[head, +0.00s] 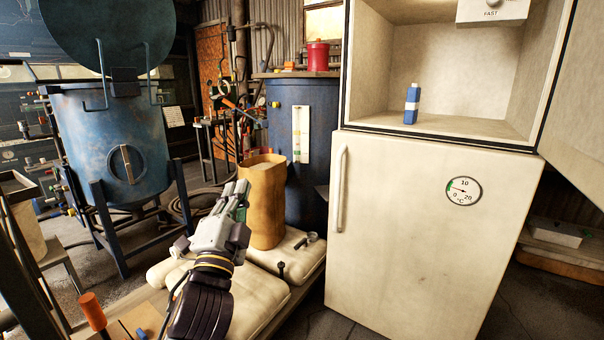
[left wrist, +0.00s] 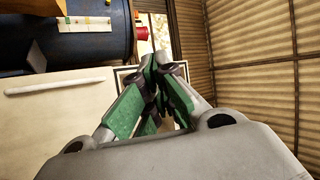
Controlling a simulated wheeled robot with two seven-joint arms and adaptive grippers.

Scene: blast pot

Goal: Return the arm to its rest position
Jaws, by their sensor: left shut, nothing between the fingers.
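My left gripper (head: 238,192) is in the middle of the head view, in front of a tan paper sack (head: 264,200) and above pale stuffed bags (head: 235,305). Its fingers are shut and empty. In the left wrist view the green-padded fingers (left wrist: 160,65) come together at their tips. My left arm reaches up from the bottom of the head view. My right gripper does not show in either view.
A white fridge (head: 430,240) stands right, its upper compartment open with a blue bottle (head: 411,105) inside. A blue blast pot (head: 115,140) stands left. A dark blue drum (head: 290,170) with a red can (head: 318,56) on top stands behind the sack.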

